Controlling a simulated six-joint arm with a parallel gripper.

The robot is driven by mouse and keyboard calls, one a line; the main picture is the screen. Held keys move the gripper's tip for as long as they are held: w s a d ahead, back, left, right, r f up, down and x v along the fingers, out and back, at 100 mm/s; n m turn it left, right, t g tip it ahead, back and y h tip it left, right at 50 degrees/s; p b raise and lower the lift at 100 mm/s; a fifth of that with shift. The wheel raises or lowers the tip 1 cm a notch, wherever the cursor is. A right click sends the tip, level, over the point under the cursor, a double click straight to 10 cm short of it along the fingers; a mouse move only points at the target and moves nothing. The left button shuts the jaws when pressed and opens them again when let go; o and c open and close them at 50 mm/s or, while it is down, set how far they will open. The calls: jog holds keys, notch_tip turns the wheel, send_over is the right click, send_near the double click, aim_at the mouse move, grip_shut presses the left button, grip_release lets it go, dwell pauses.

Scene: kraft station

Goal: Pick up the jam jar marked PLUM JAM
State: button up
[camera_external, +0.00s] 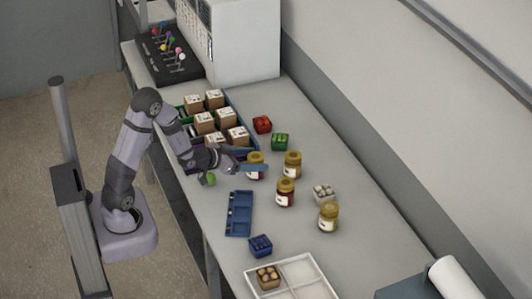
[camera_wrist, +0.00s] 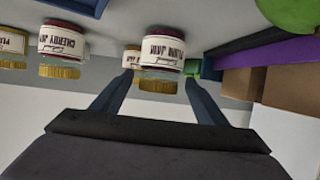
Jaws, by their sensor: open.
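The jam jar marked PLUM JAM (camera_wrist: 162,51), with dark contents, a white label and a gold lid, stands upside down in the wrist view, straight ahead between my fingertips. In the external view the jar at my gripper (camera_external: 255,172) is partly covered by a finger. My gripper (camera_wrist: 160,76) is open, its two blue fingers one on each side of the jar in the wrist picture; it also shows in the external view (camera_external: 258,167). I cannot tell whether they touch the jar. A jar marked CHERRY JAM (camera_wrist: 62,41) stands to the left.
Other jars (camera_external: 292,165) (camera_external: 285,193) (camera_external: 328,218) stand to the right on the table. A green round fruit (camera_external: 209,180) and a blue tray (camera_external: 239,226) lie near my gripper. Red (camera_external: 262,124) and green (camera_external: 280,142) boxes stand behind. Crates of cartons (camera_external: 205,123) are at the left.

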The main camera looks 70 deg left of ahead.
jog(key=shift+f+p+x, duration=0.15)
jog(key=shift+p+x, duration=0.25)
jog(key=shift+x, duration=0.9)
jog(key=shift+f+p+x, duration=0.1)
jog(key=shift+p+x, duration=0.3)
jog(key=shift+x, duration=0.9)
jog(key=shift+s+d, duration=0.1)
jog(key=shift+c, duration=0.3)
jog(key=c, duration=1.4)
